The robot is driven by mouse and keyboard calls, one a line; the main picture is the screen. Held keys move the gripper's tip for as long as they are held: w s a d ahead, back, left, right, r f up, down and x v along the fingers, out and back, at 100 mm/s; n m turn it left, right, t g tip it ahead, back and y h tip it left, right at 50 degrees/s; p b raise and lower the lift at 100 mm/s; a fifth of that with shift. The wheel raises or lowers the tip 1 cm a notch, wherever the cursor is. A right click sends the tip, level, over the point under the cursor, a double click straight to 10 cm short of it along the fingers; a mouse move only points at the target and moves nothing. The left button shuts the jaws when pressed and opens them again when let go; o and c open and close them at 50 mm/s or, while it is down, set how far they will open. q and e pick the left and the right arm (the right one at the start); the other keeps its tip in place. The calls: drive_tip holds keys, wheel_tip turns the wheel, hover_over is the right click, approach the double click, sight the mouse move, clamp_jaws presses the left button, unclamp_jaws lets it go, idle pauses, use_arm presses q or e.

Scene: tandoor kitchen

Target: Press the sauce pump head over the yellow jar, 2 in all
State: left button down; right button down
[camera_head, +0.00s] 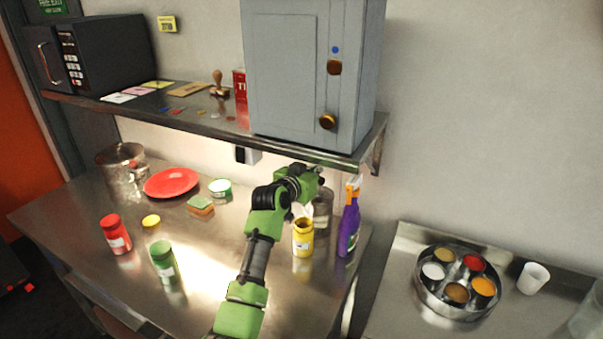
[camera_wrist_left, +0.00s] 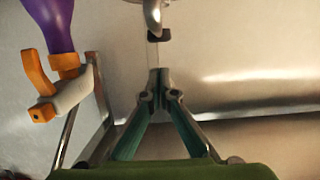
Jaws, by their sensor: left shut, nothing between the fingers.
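The open yellow jar (camera_head: 303,240) stands upright on the steel counter. A grey cylindrical container (camera_head: 322,214), perhaps the sauce pump's body, stands behind it to the right; its top and any pump head are hidden by my gripper. My left gripper (camera_head: 312,183) is above and behind the yellow jar, under the shelf. In the left wrist view its fingertips (camera_wrist_left: 159,76) are shut together and empty. A dark-tipped part (camera_wrist_left: 159,34) shows beyond them at the top; I cannot tell if it is the pump. My right gripper is not in view.
A purple spray bottle (camera_head: 349,228) with an orange trigger stands close on the right. The shelf edge (camera_head: 230,138) and grey cabinet (camera_head: 300,75) are above. Red (camera_head: 115,234) and green (camera_head: 163,262) jars stand left. A spice tin (camera_head: 428,301) is on the right counter.

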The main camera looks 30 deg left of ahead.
use_arm(q)
drive_tip(key=b+v, duration=0.2)
drive_tip(key=v, duration=0.7)
drive_tip(key=shift+s, duration=0.25)
drive_tip(key=shift+f, duration=0.1)
